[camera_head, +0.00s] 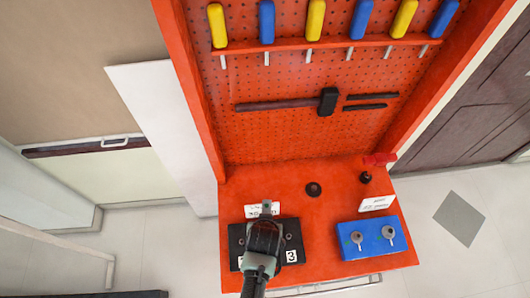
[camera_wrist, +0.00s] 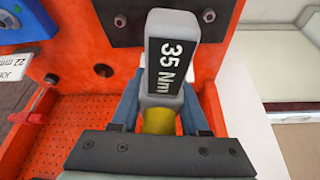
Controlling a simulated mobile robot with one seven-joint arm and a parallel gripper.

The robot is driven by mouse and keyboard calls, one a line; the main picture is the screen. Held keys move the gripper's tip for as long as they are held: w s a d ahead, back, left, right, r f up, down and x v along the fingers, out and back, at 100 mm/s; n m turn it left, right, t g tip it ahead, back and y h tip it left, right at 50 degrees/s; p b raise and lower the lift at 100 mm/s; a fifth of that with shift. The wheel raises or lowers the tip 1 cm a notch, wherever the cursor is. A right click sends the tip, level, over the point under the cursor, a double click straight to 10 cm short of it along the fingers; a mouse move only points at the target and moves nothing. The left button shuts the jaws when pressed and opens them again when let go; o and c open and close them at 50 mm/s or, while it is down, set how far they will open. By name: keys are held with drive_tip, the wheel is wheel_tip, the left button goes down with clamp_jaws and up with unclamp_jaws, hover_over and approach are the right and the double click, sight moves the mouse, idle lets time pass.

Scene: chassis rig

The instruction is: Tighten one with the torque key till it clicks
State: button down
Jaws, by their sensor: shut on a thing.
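My gripper (camera_head: 263,238) is over the black block (camera_head: 291,240) on the left of the orange bench and hides much of it. In the wrist view its two blue-grey fingers (camera_wrist: 160,112) are shut around a grey tool with a black "35 Nm" label, the torque key (camera_wrist: 176,24). A yellow part shows at the key's near end, between the fingers. The black block has a "3" tag and a small round fastener on its right part. A blue block (camera_head: 372,248) at the right carries two grey fasteners (camera_head: 388,233). Whether the key touches a fastener is hidden.
An orange pegboard (camera_head: 290,135) rises behind the bench (camera_head: 330,205), with yellow- and blue-handled tools (camera_head: 266,22) and a black hammer-like tool (camera_head: 328,101). A dark ring (camera_head: 313,189) and a black knob (camera_head: 365,178) are on the bench. The bench middle, between the blocks, is clear.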

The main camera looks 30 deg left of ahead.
drive_tip(key=m, duration=0.1)
drive_tip(key=m+h, duration=0.1)
drive_tip(key=m, duration=0.1)
drive_tip(key=m+h, duration=0.1)
drive_tip(key=m, duration=0.1)
drive_tip(key=shift+w+d, duration=0.1)
drive_tip(key=shift+d, duration=0.15)
drive_tip(key=m, duration=0.2)
drive_tip(key=m+h+b, duration=0.1)
drive_tip(key=m, duration=0.1)
drive_tip(key=m+h, duration=0.1)
drive_tip(key=shift+d+m+b, duration=0.25)
drive_tip(key=shift+m+b, duration=0.15)
drive_tip(key=shift+r+n+p, duration=0.1)
drive_tip(key=shift+n+p, duration=0.25)
drive_tip(key=shift+n, duration=0.05)
drive_tip(key=shift+r, duration=0.2)
idle(0.3)
